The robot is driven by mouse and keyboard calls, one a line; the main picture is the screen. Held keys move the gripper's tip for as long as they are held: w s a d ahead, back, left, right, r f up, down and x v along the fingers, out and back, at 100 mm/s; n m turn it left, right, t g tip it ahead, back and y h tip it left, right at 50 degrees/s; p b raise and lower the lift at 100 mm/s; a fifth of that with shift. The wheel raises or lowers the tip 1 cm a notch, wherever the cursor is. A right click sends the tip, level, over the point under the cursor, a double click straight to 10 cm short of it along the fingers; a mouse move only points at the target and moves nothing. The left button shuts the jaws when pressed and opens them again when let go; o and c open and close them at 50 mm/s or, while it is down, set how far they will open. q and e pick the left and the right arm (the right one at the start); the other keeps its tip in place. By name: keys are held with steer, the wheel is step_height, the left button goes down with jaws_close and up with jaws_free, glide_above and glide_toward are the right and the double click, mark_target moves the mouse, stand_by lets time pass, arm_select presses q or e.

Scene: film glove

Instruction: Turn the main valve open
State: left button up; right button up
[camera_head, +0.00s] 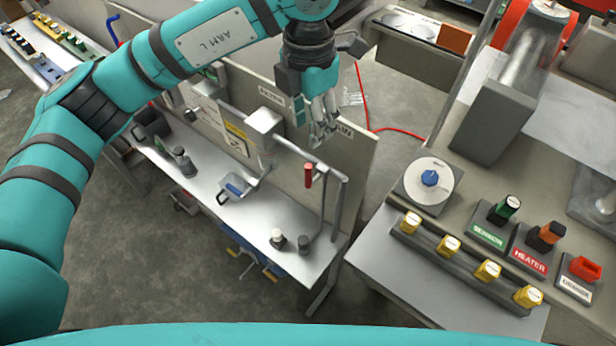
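My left gripper (322,135) hangs over the back right of the steel bench, in front of an upright panel (355,165). Its metal fingers point down, and their gap cannot be made out from this angle. The panel carries lettering ending in "AIN" (341,131), partly covered by the fingers. I cannot tell which part is the main valve. My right gripper is out of view.
The steel bench (215,205) holds a blue-and-grey tray (234,187) and small posts. To the right, a console has a blue knob on a round dial (429,180), several yellow knobs, and green, orange and red controls. A red cable (395,129) lies on the floor behind.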

mark_target(308, 180)
arm_select(q)
step_height(308, 180, down, 16)
steer(key=p, duration=0.4)
steer(key=shift+a, duration=0.15)
steer(key=shift+f, duration=0.6)
steer(key=shift+w, duration=0.1)
jaws_close()
